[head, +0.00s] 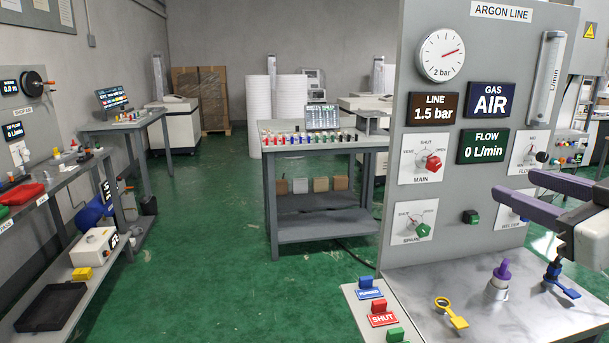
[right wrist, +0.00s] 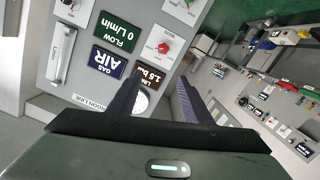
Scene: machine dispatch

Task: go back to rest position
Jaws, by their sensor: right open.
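My right gripper (head: 510,189) comes in from the right edge in the head view, in front of the grey argon line panel (head: 460,226). Its two long purple-grey fingers are spread apart and nothing is between them. In the right wrist view the gripper (right wrist: 160,82) also shows open and empty, with the panel (right wrist: 75,85) appearing upside down beyond the fingers. The fingers look apart from the panel's knobs. My left gripper and arm are not in view.
Below the panel, a bench top (head: 430,285) carries a purple-topped fitting (head: 500,278), a blue-handled part (head: 556,272) and a yellow tag (head: 452,312). The red main knob (head: 433,163) is on the panel. Green floor (head: 210,240) is clear between the benches.

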